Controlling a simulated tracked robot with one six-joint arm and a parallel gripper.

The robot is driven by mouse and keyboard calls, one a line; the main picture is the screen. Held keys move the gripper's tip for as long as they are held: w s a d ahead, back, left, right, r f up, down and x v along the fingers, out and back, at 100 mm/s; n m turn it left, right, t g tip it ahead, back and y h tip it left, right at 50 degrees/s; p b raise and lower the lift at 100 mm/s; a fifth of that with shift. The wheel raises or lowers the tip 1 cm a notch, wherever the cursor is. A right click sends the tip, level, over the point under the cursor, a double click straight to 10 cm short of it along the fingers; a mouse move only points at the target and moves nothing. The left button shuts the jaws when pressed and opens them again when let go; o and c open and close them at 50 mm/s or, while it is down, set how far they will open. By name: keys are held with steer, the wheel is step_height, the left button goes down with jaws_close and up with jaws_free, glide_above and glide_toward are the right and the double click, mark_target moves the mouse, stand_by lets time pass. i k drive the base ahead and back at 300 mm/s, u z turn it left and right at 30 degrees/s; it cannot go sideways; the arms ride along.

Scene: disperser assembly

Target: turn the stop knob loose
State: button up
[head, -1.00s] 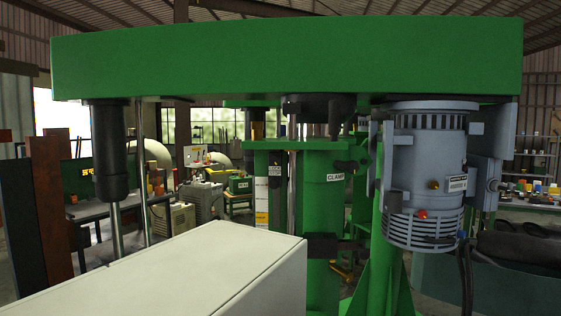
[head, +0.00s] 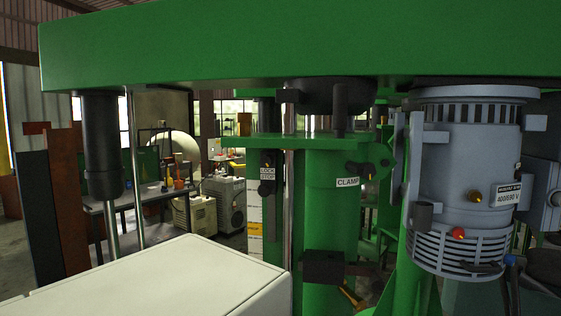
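The green disperser has a wide overhead beam (head: 300,45) and a green column (head: 330,222) with a CLAMP label (head: 348,183). A dark lever-like fitting (head: 370,168) sits beside that label. A LOCK label (head: 267,173) is on a narrower post to its left. A grey motor (head: 465,150) hangs at the right. It bears a small red knob (head: 458,233) and a yellow-brass knob (head: 475,197). No part is marked as the stop knob, so I cannot tell which one it is. My gripper is not in view.
A pale box (head: 150,280) fills the lower left foreground. A black sleeve on a steel rod (head: 101,145) hangs from the beam's left end. A bench (head: 150,200) and grey cabinets (head: 226,203) stand behind. A dark block (head: 323,267) is on the column's lower part.

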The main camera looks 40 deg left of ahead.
mark_target(265, 160)
steer(key=i, duration=0.6)
steer(key=u, duration=2.9)
steer(key=i, duration=0.15)
steer(key=z, duration=0.15)
